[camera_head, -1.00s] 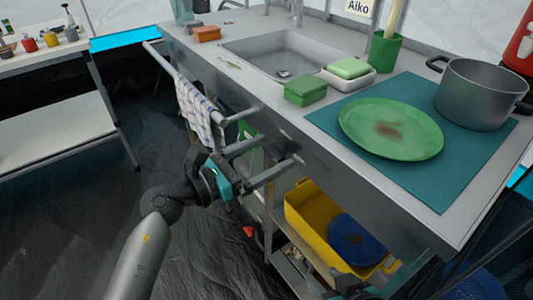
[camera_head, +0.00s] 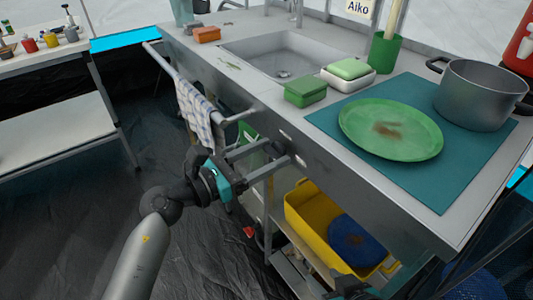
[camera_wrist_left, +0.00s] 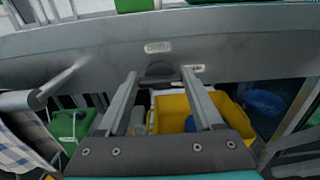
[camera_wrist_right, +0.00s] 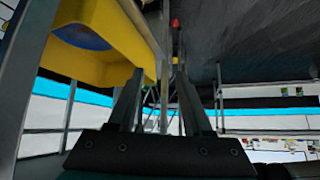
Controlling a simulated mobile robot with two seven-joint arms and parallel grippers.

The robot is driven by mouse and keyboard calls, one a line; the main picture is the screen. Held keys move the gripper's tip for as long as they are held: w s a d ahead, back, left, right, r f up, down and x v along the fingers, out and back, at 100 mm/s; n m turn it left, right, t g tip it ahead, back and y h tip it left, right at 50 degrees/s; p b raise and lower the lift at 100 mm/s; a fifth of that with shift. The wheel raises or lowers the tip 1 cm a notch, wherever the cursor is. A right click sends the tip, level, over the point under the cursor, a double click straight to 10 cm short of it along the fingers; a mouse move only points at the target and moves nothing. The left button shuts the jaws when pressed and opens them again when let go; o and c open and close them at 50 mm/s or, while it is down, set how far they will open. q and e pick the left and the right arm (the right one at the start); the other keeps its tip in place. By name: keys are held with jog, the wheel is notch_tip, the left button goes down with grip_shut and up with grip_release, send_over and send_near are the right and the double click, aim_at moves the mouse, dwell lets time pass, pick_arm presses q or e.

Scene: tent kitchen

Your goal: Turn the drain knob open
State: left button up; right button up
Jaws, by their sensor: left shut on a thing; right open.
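The drain knob (camera_wrist_left: 160,70) is a small dark knob on the steel front panel under the sink counter, seen in the left wrist view between my fingertips. My left gripper (camera_head: 276,151) is shut on it, with one finger on each side; it also shows in the left wrist view (camera_wrist_left: 160,75). In the head view the fingers mostly hide the knob. Two small pale labels (camera_wrist_left: 158,47) sit beside the knob, too blurred to read. The sink (camera_head: 285,55) is above and behind. My right gripper (camera_wrist_right: 160,78) is open and empty, low beside the counter.
A yellow bin (camera_head: 305,215) with a blue item stands on the shelf below the knob. A towel (camera_head: 200,112) hangs on the rail left of my left gripper. A green plate (camera_head: 365,115) and a pot (camera_head: 480,95) stand on the counter. The floor at left is clear.

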jog(key=shift+s, duration=0.1)
